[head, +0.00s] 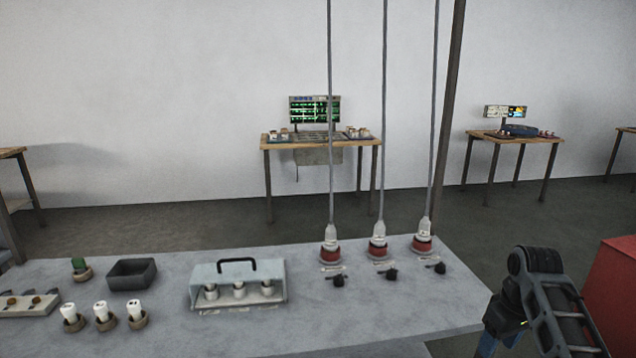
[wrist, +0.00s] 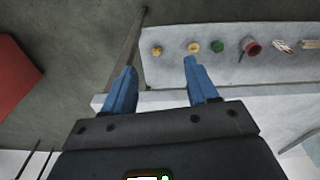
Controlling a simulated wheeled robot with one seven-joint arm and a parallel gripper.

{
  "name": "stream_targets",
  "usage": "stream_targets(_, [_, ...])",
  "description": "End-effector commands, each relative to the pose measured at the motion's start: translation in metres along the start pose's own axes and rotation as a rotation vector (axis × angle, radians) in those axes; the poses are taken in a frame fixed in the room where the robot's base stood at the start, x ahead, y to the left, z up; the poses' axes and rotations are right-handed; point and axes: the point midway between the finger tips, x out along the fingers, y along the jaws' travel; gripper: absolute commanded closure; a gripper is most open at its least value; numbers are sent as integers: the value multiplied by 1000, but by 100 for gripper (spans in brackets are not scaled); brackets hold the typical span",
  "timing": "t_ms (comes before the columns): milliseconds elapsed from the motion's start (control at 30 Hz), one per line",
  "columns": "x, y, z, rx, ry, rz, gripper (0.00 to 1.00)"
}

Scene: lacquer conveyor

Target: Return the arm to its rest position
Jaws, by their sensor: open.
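My arm is at the right of the head view, beside the right end of the grey workbench (head: 400,305). My gripper (head: 492,343) points downward there, with its blue fingers partly cut off by the frame's lower edge. In the wrist view my gripper (wrist: 160,68) has its two blue fingers well apart, with nothing between them. The fingers appear over the floor and the edge of a light grey surface.
The bench carries a clear-fronted case (head: 237,285) with a black handle, a dark tray (head: 132,273), white-topped pieces in round holders and three red-based hanging units (head: 377,248). A red box (head: 615,285) stands right of my arm. The wrist view shows a green round piece (wrist: 217,46).

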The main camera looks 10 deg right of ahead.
Motion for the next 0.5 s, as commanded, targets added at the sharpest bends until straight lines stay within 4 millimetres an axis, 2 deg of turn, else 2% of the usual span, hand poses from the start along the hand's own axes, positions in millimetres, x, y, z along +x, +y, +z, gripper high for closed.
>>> stream_targets(267, [57,-50,23,8,104,18,42])
stream_targets(500, [110,-118,71,37,266,42,42])
